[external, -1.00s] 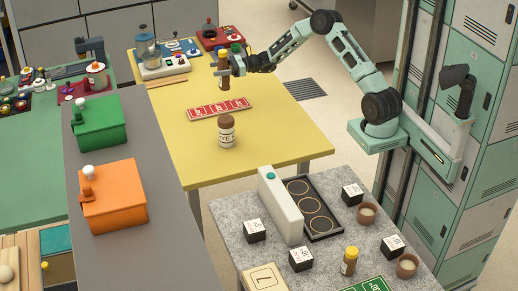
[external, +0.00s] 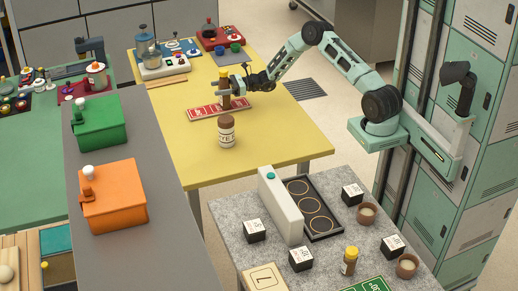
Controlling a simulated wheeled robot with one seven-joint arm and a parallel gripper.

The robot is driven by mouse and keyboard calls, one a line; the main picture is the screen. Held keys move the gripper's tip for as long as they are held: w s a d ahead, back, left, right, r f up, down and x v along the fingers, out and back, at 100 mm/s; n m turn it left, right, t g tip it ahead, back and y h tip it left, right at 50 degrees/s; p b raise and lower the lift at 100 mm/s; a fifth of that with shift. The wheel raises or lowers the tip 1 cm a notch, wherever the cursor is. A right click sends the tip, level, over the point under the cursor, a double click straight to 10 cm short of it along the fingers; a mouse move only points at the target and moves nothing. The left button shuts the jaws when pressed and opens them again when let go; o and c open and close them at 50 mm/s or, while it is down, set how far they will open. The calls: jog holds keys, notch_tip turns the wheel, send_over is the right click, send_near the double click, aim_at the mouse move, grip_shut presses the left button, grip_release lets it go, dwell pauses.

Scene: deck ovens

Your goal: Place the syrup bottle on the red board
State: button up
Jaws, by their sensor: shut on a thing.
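The syrup bottle (external: 224,82), brown with a yellow cap, is upright in my gripper (external: 225,93), which is shut on it. Its lower end is at the red board (external: 203,112), a long red strip with white marks lying on the yellow table. The bottle overlaps the right part of the board in the picture. I cannot tell whether its base touches the board. My arm reaches in from the right.
A jar with a brown lid (external: 226,131) stands on the yellow table (external: 280,145) in front of the board. Blue and green cups (external: 236,48) stand behind. A similar yellow-capped bottle (external: 349,261) stands on the grey table (external: 330,255). The yellow table's right side is clear.

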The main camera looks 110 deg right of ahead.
jog(key=o, duration=0.8)
jog(key=shift+f, duration=0.15)
jog(key=o, duration=0.4)
jog(key=shift+o, duration=0.2)
jog(key=shift+r, duration=0.25)
jog(key=s, duration=0.8)
jog(key=s+a+b, duration=0.1)
jog(key=s, duration=0.3)
jog(key=shift+a+f, duration=0.1)
jog(key=shift+w+b, duration=0.1)
jog(key=shift+b, duration=0.2)
